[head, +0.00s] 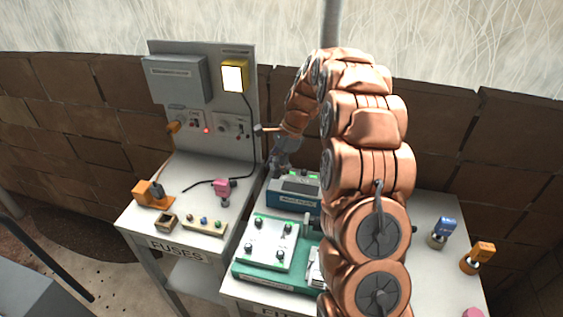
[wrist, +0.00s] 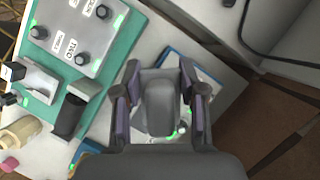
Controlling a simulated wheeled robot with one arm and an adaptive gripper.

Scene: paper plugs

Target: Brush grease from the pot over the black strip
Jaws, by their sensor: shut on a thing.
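My gripper (head: 281,168) reaches down over the back of a blue-and-grey device (head: 294,196) in the head view. In the wrist view my gripper (wrist: 160,95) has its fingers on both sides of a rounded grey thing (wrist: 160,108) and is shut on it. I cannot tell whether this is the brush, and no bristles show. The blue-edged device (wrist: 205,78) lies beneath it, partly hidden by the gripper. A dark strip-like piece (wrist: 70,116) shows left of the gripper in the wrist view. I cannot make out a grease pot for certain.
A green-based panel with knobs (head: 268,243) stands in front of the blue device. Blue (head: 443,231) and orange (head: 479,257) plugs stand at right.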

